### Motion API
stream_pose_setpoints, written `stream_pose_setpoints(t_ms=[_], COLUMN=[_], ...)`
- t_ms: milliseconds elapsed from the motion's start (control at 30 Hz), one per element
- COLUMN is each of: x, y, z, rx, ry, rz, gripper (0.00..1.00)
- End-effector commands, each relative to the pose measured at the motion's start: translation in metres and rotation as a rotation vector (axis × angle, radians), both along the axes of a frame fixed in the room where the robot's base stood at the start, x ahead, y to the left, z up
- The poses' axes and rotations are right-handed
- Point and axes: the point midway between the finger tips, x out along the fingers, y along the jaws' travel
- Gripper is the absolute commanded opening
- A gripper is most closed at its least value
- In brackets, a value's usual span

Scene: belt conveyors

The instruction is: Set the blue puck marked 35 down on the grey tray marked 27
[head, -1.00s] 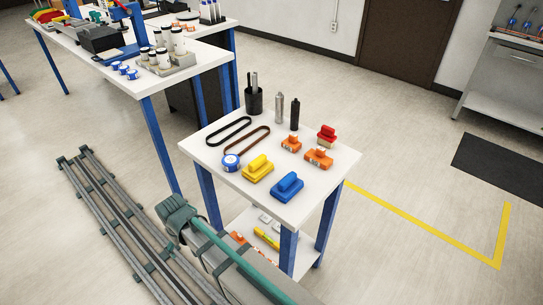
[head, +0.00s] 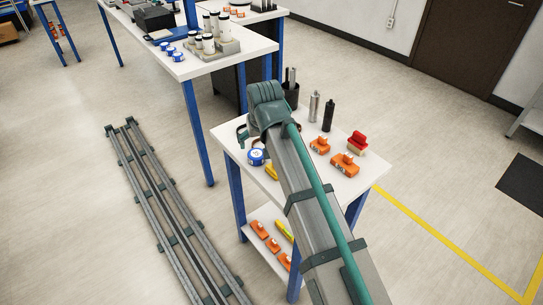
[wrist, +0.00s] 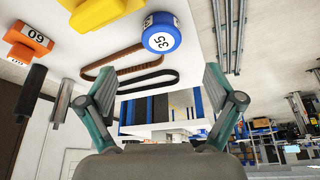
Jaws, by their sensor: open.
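The blue puck (head: 257,157) with a white label sits near the left edge of the small white table. In the wrist view the puck (wrist: 160,35) reads 35 and lies beyond the fingertips, near the table edge. My gripper (wrist: 160,78) is open with nothing between its fingers. A grey holder (head: 229,47) with several white bottles stands on the far table. I can read no mark 27 on it, and cannot tell whether it is the tray.
Orange blocks (head: 344,164), a red block (head: 357,141), dark and grey cylinders (head: 328,115) and a black cup (head: 291,95) stand on the small table. Belts (wrist: 130,62) lie near the puck. Small blue pucks (head: 172,51) sit on the far table. A floor rail (head: 165,205) runs at left.

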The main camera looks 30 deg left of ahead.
Motion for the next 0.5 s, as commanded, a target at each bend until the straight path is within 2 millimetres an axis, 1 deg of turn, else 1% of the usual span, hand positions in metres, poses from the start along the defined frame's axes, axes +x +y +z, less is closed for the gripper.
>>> stream_pose_setpoints(t_ms=[200,300,500], x=[0.008,0.011,0.013], y=[0.009,0.012,0.015], z=[-0.028,-0.038,-0.046], rx=[-0.001,-0.001,0.001], ry=[0.001,0.001,-0.001], rz=[0.0,0.0,0.0], gripper=[0.91,0.91,0.91])
